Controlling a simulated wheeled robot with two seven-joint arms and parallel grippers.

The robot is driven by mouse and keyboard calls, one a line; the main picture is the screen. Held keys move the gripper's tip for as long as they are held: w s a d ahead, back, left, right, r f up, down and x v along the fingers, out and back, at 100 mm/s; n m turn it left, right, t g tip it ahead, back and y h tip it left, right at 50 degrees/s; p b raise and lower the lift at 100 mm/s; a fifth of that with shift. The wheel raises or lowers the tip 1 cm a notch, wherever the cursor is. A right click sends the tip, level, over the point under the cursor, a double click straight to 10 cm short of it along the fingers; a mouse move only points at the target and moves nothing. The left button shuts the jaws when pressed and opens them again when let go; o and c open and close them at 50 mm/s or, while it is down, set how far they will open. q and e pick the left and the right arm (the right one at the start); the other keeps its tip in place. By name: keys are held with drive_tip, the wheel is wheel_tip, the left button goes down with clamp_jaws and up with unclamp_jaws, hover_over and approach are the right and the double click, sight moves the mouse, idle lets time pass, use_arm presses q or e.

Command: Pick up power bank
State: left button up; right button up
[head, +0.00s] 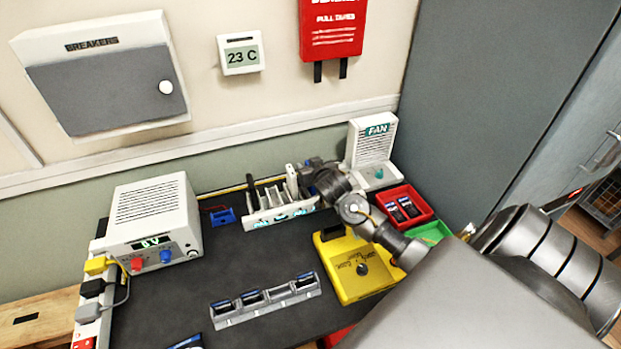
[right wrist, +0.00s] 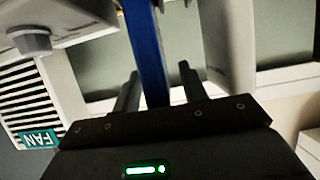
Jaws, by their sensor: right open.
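My right gripper (head: 310,172) is at the right end of a white slotted rack (head: 281,216) at the back of the dark bench. In the right wrist view its two fingers (right wrist: 158,88) are open, one on each side of a narrow blue upright slab (right wrist: 149,55). The slab looks like the power bank seen edge-on, but the view does not make this certain. I cannot tell whether the fingers touch it. In the head view my gripper and wrist hide it. My left gripper is not in view.
A white fan box (head: 372,143) stands close to the right gripper. A red tray (head: 404,206) holds dark devices, beside a green tray (head: 428,232). A yellow tester (head: 350,271), a grey phone cradle (head: 265,300) and a power supply (head: 152,222) are on the bench.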

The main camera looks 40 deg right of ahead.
drive_tip(key=shift+w+f, duration=0.1)
drive_tip(key=shift+w, duration=0.15)
drive_tip(key=shift+c, duration=0.2)
drive_tip(key=shift+d, duration=0.1)
clamp_jaws()
